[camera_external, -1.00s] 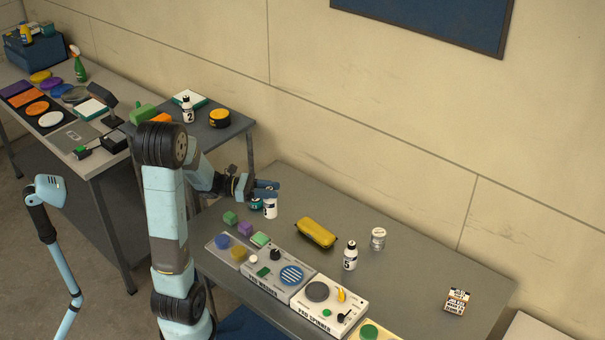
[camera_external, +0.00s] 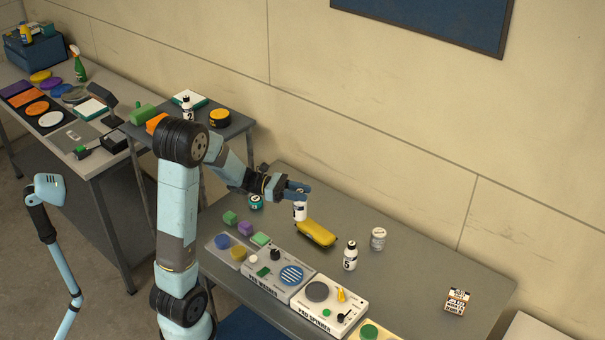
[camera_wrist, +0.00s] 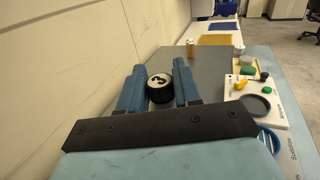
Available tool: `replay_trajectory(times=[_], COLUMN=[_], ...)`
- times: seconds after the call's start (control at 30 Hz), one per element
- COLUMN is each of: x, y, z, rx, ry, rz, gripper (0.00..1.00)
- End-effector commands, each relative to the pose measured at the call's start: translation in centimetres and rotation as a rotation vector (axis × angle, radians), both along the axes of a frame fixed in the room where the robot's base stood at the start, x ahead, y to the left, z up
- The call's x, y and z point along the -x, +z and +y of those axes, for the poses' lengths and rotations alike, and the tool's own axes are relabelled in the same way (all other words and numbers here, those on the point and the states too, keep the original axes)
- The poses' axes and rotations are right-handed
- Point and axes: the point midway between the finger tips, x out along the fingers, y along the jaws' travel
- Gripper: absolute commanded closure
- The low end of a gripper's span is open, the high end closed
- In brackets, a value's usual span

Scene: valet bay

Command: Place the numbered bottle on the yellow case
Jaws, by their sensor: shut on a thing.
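My gripper (camera_external: 297,191) is shut on a white bottle (camera_external: 299,212) and holds it upright. In the wrist view, a round black cap (camera_wrist: 158,88) with a white mark sits between the two blue fingers (camera_wrist: 160,85). The yellow case (camera_external: 317,233) lies on the grey table, with the held bottle at its upper left end. I cannot tell whether bottle and case touch. The case is not clearly seen in the wrist view. Another white bottle with a black cap and a number (camera_external: 350,257) stands right of the case.
A silver-lidded jar (camera_external: 378,239) and a small patterned box (camera_external: 457,301) stand to the right. A teal round jar (camera_external: 255,202) and coloured blocks (camera_external: 245,229) are on the left. White control panels (camera_external: 330,305) line the front edge. The table's right middle is clear.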

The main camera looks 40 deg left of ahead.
Motion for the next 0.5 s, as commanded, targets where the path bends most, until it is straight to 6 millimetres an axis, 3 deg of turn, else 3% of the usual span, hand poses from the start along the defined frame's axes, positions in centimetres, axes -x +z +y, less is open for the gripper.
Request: replay_trajectory(times=[0.2, 0.5], x=[-3.6, -6.5], y=[-2.0, -5.6], z=[-0.4, -0.6], rx=[0.000, 0.000], ry=[-0.001, 0.000], rz=[0.003, 0.001], gripper=[1.00, 1.00])
